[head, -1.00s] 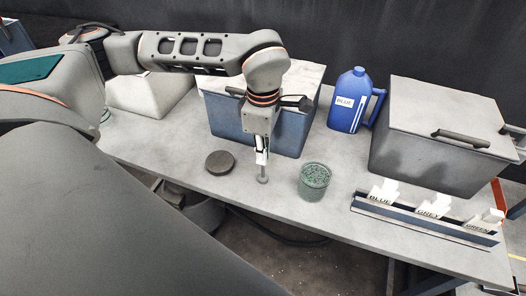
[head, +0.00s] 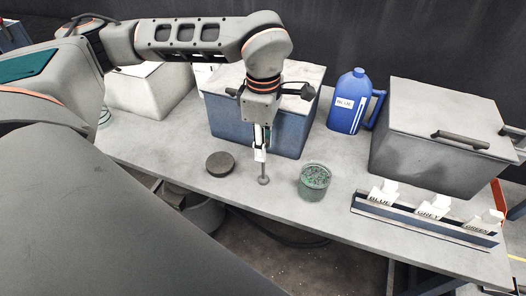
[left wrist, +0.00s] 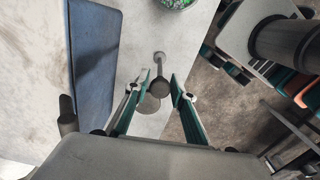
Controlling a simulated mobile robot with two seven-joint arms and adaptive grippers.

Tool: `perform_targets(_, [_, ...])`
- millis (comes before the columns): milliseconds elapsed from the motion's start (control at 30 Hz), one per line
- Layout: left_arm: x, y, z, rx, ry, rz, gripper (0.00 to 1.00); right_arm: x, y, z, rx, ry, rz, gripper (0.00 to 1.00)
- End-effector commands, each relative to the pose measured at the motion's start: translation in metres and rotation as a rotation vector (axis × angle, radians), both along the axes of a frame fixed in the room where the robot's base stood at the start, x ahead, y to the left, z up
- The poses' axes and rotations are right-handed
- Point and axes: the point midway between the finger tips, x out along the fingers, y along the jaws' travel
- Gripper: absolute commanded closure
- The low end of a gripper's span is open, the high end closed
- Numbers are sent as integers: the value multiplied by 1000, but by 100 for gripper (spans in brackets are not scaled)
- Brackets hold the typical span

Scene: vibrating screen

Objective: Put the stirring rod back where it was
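The stirring rod (head: 263,171) is a thin grey rod with a small round foot, upright on the table between the dark disc and the glass jar. In the left wrist view the rod (left wrist: 158,76) shows between the fingers, with a gap on each side. My left gripper (head: 261,157) is above it, pointing down; its fingers are apart and look clear of the rod in the left wrist view (left wrist: 161,77). The glass jar (head: 314,182) of green granules stands to the right of the rod. My right gripper is not in view.
A dark round disc (head: 220,164) lies left of the rod. A blue bin (head: 228,119) stands close behind the gripper. A blue jug (head: 348,101) and a grey lidded bin (head: 430,150) are to the right. A rack (head: 424,221) with labelled pieces is at front right.

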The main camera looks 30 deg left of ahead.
Motion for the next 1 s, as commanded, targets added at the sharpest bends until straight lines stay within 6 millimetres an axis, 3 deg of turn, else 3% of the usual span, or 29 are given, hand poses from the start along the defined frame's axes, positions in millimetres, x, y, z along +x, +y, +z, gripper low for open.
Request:
perform_targets(200, [2, 0, 48, 0, -5, 1, 76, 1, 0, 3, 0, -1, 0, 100])
perform_targets(400, [1, 0, 77, 1, -2, 1, 76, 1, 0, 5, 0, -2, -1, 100])
perform_targets(600, [0, 0, 88, 0, 0, 1, 76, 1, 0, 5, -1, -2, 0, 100])
perform_targets(1000, [0, 0, 88, 0, 0, 0, 76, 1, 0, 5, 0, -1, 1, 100])
